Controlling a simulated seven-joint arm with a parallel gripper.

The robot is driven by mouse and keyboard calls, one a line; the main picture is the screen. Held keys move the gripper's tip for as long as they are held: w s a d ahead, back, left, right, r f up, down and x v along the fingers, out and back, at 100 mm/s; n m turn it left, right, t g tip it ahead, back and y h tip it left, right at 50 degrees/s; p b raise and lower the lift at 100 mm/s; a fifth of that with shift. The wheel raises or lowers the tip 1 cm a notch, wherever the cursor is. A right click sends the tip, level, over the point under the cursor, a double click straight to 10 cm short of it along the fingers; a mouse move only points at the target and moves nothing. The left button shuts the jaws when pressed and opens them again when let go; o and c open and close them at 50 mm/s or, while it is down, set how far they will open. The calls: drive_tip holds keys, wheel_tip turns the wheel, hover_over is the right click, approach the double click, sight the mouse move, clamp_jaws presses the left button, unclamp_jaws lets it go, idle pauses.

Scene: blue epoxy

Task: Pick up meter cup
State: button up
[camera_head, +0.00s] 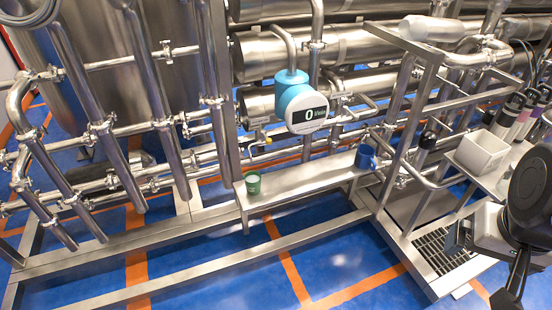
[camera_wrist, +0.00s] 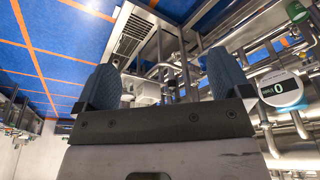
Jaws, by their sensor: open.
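Two cups stand on a narrow steel shelf (camera_head: 300,183) in the head view. A green cup (camera_head: 253,185) is upright near the shelf's left end, and a blue mug (camera_head: 365,157) is near its right end. A round teal and white meter (camera_head: 303,105) with a dark display reading 0 hangs above and between them; it also shows at the right of the wrist view (camera_wrist: 280,88). My gripper (camera_wrist: 163,80) is open and empty, its two blue fingers wide apart. It is at the far right of the head view, well away from both cups.
Steel pipes (camera_head: 95,125) and large horizontal tanks (camera_head: 350,48) fill the space behind the shelf. A steel frame (camera_head: 412,120) stands between the cups and my arm. A white container (camera_head: 482,153) and several bottles are at the right. The blue floor in front is open.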

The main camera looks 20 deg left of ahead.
drive_tip(key=shift+o, duration=0.2)
drive_tip(key=w+a+f+m+g+y, duration=0.2)
drive_tip(key=w+a+f+y, duration=0.25)
drive_tip(key=w+a, duration=0.5)
drive_tip(key=w+a+f+m+g+y, duration=0.3)
drive_tip(key=w+a+f, duration=0.3)
drive_tip(key=w+a, duration=0.4)
drive_tip(key=w+a+f+m+g+y, duration=0.2)
drive_tip(key=w+a+f+y, duration=0.25)
drive_tip(key=w+a, duration=0.55)
drive_tip(key=w+a+f+m+t+y, duration=0.1)
drive_tip(key=w+a+f+m+y, duration=0.25)
drive_tip(key=a+f, duration=0.7)
drive_tip(key=w+a+f+m+t+y, duration=0.15)
drive_tip(key=w+a+f+m, duration=0.45)
drive_tip(key=f, duration=0.8)
drive_tip(key=m+t+y, duration=0.1)
drive_tip(key=t, duration=0.1)
approach(259, 185)
drive_tip(key=shift+w+a+f, duration=0.2)
drive_tip(key=shift+w+a, duration=0.1)
drive_tip(key=shift+a, duration=0.3)
drive_tip(key=shift+a, duration=3.4)
